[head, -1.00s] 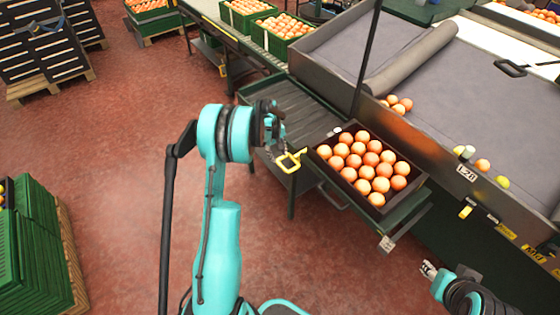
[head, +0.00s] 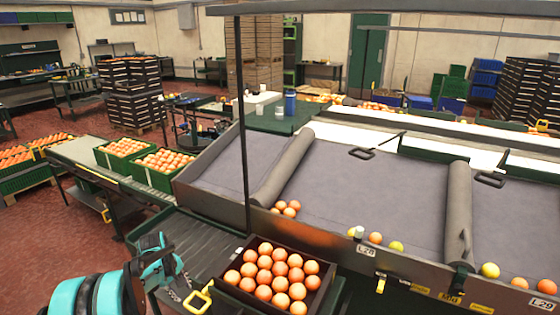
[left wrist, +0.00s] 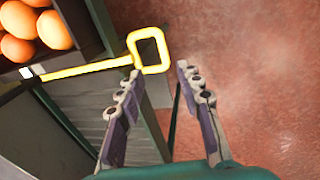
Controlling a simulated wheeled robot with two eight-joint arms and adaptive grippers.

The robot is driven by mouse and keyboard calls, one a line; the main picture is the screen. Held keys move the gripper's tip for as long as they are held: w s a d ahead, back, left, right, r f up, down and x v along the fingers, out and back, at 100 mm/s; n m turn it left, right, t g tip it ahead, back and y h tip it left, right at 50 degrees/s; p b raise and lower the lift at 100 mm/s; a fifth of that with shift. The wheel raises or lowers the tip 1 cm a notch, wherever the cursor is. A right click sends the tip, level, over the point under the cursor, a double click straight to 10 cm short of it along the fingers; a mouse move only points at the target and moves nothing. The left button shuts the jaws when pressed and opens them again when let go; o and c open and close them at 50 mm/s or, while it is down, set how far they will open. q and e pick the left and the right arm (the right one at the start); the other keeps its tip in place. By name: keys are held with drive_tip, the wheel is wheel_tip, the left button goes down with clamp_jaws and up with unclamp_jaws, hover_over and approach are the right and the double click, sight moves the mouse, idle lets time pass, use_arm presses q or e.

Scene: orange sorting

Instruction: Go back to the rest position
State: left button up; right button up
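My left gripper (head: 172,283) is at the lower left of the head view, left of a dark crate (head: 225,288) filled with oranges (head: 280,270). In the left wrist view, the left gripper's two fingers (left wrist: 160,110) are spread apart with nothing between their tips. A yellow handle (left wrist: 150,50) lies just beyond the fingertips in that view; I cannot tell whether it touches them. The same yellow handle (head: 198,300) shows beside the crate in the head view. My right gripper is outside both current views.
A sorting table (head: 390,215) with grey lanes and a few loose fruits fills the right. A roller conveyor (head: 185,240) stands behind the left gripper. Green crates (head: 150,178) of oranges sit on a belt farther left. Open red floor (head: 60,225) lies at the left.

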use_arm(q)
drive_tip(key=s+d+r+m+t, duration=0.2)
drive_tip(key=s+d+r+m, duration=0.4)
drive_tip(key=s+d+r, duration=0.7)
drive_tip(key=s+d+r+m+t, duration=0.2)
drive_tip(key=s+d+m, duration=0.5)
drive_tip(key=s, duration=0.6)
drive_tip(key=shift+s+d+r+t+y, duration=0.15)
drive_tip(key=shift+d+r+t+y, duration=0.15)
drive_tip(key=shift+d+t, duration=0.55)
